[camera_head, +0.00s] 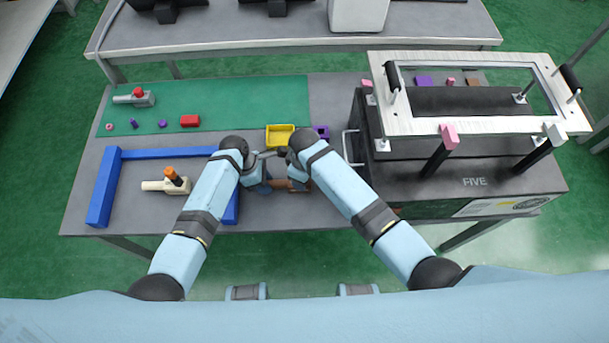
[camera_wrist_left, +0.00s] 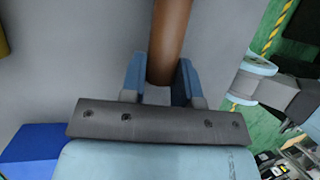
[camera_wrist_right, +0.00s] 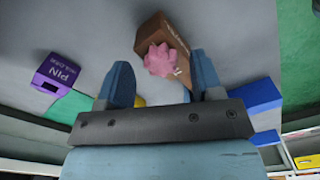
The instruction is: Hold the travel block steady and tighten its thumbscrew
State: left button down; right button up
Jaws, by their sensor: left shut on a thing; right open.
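The travel block appears to be the brown block (camera_wrist_right: 177,36) with a pink lobed thumbscrew (camera_wrist_right: 161,60) on it in the right wrist view. My left gripper (camera_wrist_left: 160,80) is shut on a brown piece (camera_wrist_left: 172,38), apparently this block, at the table's front. In the head view only a little brown (camera_head: 297,185) shows between my arms, and the thumbscrew is hidden. My right gripper (camera_wrist_right: 162,78) is open, with the thumbscrew ahead of and between its fingers, apparently apart from them.
A yellow tray (camera_head: 280,137) and a purple pin holder (camera_head: 321,131) stand just behind my grippers. A blue frame (camera_head: 105,185) with an orange-knobbed beige fixture (camera_head: 165,185) lies to the left. A large black FIVE box (camera_head: 475,182) blocks the right. The green mat (camera_head: 235,100) is mostly clear.

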notch_tip(320, 180, up, 11)
dwell(0.3)
notch_tip(320, 180, down, 12)
jog(key=n, duration=0.7)
jog(key=shift+w+f, duration=0.1)
jog(key=shift+w, duration=0.05)
dwell(0.3)
jog(key=c, duration=0.9)
